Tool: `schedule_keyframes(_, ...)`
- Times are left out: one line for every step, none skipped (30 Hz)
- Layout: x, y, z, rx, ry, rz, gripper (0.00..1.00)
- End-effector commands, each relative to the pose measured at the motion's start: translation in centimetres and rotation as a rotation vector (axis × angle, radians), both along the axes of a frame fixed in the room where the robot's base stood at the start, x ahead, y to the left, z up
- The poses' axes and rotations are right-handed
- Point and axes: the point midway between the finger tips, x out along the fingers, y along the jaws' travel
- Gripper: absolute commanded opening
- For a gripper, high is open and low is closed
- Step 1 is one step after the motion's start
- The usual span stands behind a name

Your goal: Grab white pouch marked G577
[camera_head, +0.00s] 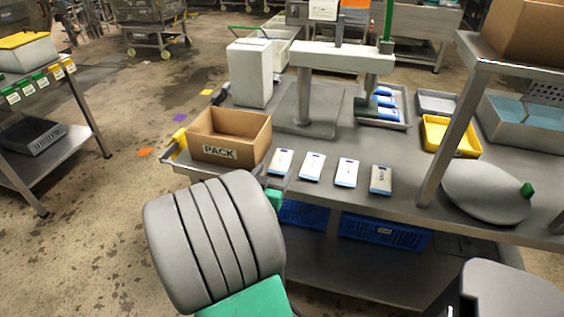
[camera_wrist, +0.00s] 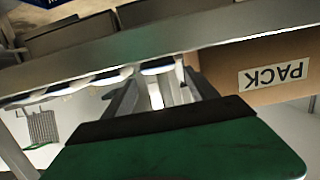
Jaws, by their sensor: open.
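Several white pouches with blue ends lie in a row along the front of the grey table: the leftmost pouch (camera_head: 281,161), two in the middle (camera_head: 313,167) (camera_head: 347,172), and a greyer-looking one at the right (camera_head: 381,180). Their print is too small to read, so I cannot tell which is marked G577. My gripper (camera_wrist: 160,90) is open and empty in the wrist view, at about the table edge, with a pouch (camera_wrist: 158,68) beyond its fingers. In the head view my grey arm hides most of the gripper, below the leftmost pouch.
A cardboard box (camera_head: 230,136) labelled PACK stands left of the pouches; it also shows upside down in the wrist view (camera_wrist: 225,70). A grey tray (camera_head: 403,125) with pouches is behind. A yellow tray (camera_head: 436,138) and a shelf post (camera_head: 445,145) are right. Blue crates (camera_head: 385,232) sit below.

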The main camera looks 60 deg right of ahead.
Motion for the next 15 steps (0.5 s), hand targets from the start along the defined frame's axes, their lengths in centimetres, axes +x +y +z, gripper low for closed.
schedule_keyframes(-0.1,-1.1,-0.1,0.003,0.002,-0.007,0.67)
schedule_keyframes(0.0,-1.7,-0.3,0.003,0.002,-0.007,0.67)
schedule_keyframes(0.2,-2.4,-0.4,0.003,0.001,-0.005,0.67)
schedule_keyframes(0.3,-2.8,-0.4,0.003,0.001,-0.004,0.67)
schedule_keyframes(0.4,-3.1,-0.5,0.003,0.001,-0.003,0.67)
schedule_keyframes(0.5,-3.4,-0.6,0.002,0.001,-0.001,0.67)
schedule_keyframes(0.6,-3.7,-0.6,0.002,0.000,-0.001,0.67)
schedule_keyframes(0.6,-4.0,-0.7,0.003,0.001,-0.001,0.67)
schedule_keyframes(0.7,-4.5,-0.7,0.002,0.001,-0.001,0.67)
schedule_keyframes(0.7,-4.9,-0.8,0.003,0.001,-0.002,0.67)
schedule_keyframes(0.7,-5.5,-0.8,0.003,0.000,-0.002,0.67)
schedule_keyframes(0.8,-6.2,-0.9,0.004,0.002,-0.003,0.67)
schedule_keyframes(0.9,-6.7,-1.0,0.004,0.000,-0.002,0.67)
schedule_keyframes(1.0,-7.2,-1.1,0.003,0.001,-0.002,0.67)
schedule_keyframes(1.1,-7.8,-1.3,0.004,0.001,-0.002,0.67)
